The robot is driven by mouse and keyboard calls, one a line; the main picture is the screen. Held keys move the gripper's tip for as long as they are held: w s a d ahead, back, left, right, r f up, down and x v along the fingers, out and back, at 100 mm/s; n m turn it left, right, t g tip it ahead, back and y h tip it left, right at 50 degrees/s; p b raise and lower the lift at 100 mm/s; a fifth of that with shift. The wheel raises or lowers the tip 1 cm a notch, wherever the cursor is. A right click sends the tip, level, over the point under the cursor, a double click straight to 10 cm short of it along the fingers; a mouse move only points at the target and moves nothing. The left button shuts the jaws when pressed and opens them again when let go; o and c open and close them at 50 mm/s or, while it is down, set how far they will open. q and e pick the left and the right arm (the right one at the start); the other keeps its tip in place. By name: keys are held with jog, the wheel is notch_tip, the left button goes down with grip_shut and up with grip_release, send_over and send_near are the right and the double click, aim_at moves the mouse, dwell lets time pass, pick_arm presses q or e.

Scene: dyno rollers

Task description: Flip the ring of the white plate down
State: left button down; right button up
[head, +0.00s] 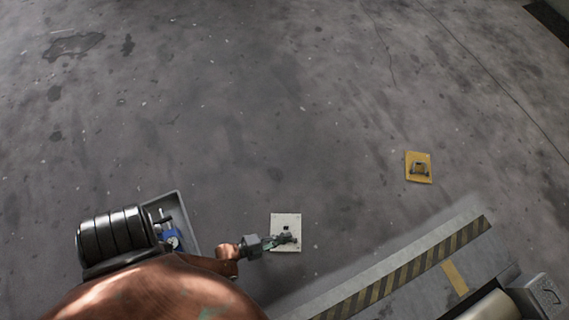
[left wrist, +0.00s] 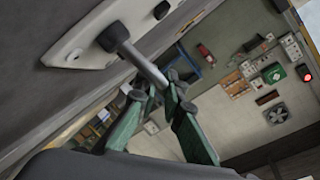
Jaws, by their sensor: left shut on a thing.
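The white plate (head: 278,222) lies on the grey floor at the lower middle of the head view. It also fills the upper left of the left wrist view (left wrist: 75,38). Its ring (left wrist: 140,60) shows there as a grey metal bar standing out from the plate. My left gripper (head: 290,239) is over the plate, with its green fingers (left wrist: 166,92) shut on the end of the ring. The fingers partly hide the ring, and its exact tilt is hard to tell. My right gripper is in neither view.
A yellow plate (head: 412,175) with a grey ring lies to the right. A black-and-yellow striped edge (head: 405,270) runs across the lower right, beside a roller unit (head: 497,307). The floor beyond is clear.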

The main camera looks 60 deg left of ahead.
pick_arm(q)
jog(key=shift+w+a+f+n+g+h+p, duration=0.15)
jog(key=shift+a+n+g+h+p, duration=0.2)
jog(key=shift+n, duration=0.25)
jog(key=shift+w+a+f+n+g+h, duration=0.15)
jog(key=shift+a+n+g, duration=0.1)
jog(key=shift+n, duration=0.15)
jog(key=shift+w+a+f+n+g+h, duration=0.1)
jog(key=shift+a+n, duration=0.15)
jog(key=shift+n, duration=0.15)
jog(key=shift+w+a+f+n+g+h, duration=0.1)
jog(key=shift+a+f+n+g+h, duration=0.1)
jog(key=shift+a+n+g+h, duration=0.3)
jog(key=shift+w+f+n+b, duration=0.1)
jog(key=shift+f+n+b, duration=0.05)
jog(key=shift+n+b, duration=0.25)
